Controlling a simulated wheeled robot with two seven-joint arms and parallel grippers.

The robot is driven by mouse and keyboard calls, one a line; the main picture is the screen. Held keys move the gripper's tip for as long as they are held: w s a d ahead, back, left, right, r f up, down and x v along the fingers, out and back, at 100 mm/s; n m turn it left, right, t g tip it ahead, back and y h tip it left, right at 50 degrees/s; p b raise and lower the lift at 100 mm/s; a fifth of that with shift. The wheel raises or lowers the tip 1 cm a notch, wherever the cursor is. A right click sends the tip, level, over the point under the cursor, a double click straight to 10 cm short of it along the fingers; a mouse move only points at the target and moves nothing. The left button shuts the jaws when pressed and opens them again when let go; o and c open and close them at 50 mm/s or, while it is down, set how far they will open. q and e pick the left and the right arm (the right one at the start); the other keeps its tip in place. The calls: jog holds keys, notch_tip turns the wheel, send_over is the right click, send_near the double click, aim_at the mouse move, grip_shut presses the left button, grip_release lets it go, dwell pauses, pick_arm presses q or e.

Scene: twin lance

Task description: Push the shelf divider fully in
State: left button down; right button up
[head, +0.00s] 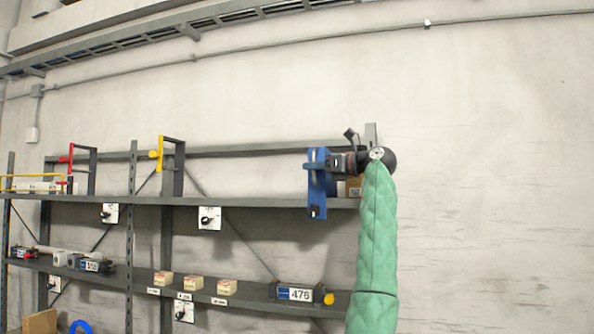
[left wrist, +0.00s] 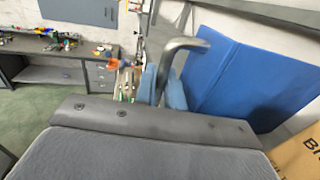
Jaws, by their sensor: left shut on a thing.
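The blue shelf divider (head: 317,190) stands upright at the right part of the upper shelf (head: 262,202), its lower end reaching below the shelf's front edge. My left gripper (head: 332,163), on the green-sleeved arm, is at the divider's upper part and shut on it. In the left wrist view the blue divider (left wrist: 245,70) appears as a large tilted panel at upper right. My right gripper is not in view.
A red divider (head: 70,158) and a yellow divider (head: 158,153) stand further left on the upper shelf. A cardboard box (head: 354,187) sits right behind the gripper; a carton also shows in the wrist view (left wrist: 300,155). The lower shelf (head: 240,298) holds small boxes and a case labelled 476 (head: 294,294).

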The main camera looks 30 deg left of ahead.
pick_arm(q)
jog(key=d, duration=0.3)
jog(key=shift+w+d, duration=0.1)
jog(key=shift+w, duration=0.3)
jog(key=c, duration=1.6)
grip_release()
jog(key=shift+d, duration=0.1)
jog(key=shift+c, duration=0.2)
jog(key=shift+w+d, duration=0.1)
jog(key=shift+d, duration=0.05)
